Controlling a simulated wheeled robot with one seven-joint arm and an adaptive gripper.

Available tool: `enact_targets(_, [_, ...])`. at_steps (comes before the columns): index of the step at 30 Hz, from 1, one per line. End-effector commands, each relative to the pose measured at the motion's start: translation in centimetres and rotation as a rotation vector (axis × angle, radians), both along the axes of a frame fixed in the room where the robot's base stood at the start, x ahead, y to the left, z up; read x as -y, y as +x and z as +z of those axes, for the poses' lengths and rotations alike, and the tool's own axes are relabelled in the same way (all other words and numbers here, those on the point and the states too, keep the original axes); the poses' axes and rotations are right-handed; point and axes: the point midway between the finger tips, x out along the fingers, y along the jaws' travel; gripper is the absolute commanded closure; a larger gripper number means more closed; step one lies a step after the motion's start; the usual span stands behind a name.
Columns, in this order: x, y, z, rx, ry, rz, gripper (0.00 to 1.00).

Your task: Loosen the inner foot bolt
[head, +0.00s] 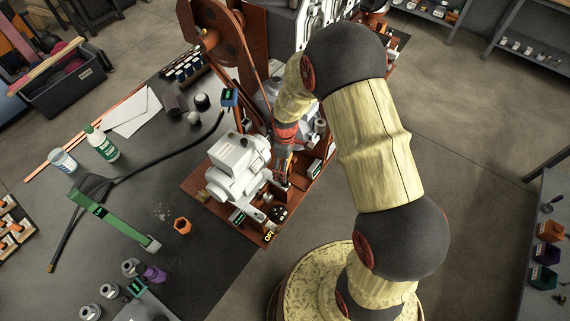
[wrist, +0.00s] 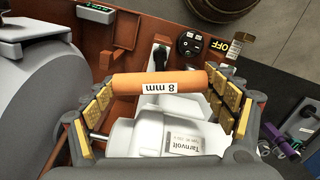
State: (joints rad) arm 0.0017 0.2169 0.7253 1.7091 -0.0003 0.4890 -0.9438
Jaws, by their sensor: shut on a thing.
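My gripper (wrist: 163,92) is shut on the orange handle (wrist: 150,82) of a tool marked "8 mm"; the handle lies across between the yellow finger pads in the wrist view. Whether the tool's tip sits in a bolt is hidden. Below the handle is a white-grey motor (wrist: 150,137) with a "Tarnvolt" label. In the head view my gripper (head: 284,162) points down just right of the white motor (head: 238,168), on a rust-brown base (head: 212,210). I cannot make out the inner foot bolt; the tool and gripper cover that area.
A black round fitting (wrist: 190,43) and an "OFF" tag (wrist: 218,44) stand on the base near its edge. A brown wheel (head: 222,42) stands behind the motor.

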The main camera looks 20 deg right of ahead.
Motion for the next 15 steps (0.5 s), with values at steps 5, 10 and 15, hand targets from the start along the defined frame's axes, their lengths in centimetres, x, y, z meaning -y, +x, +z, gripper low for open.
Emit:
enact_targets(5, [0.00, 0.05, 0.03, 0.001, 0.000, 0.044, 0.61])
enact_targets(10, [0.01, 0.07, 0.02, 0.001, 0.000, 0.227, 0.61])
enact_targets(15, [0.02, 0.07, 0.03, 0.001, 0.000, 0.333, 0.61])
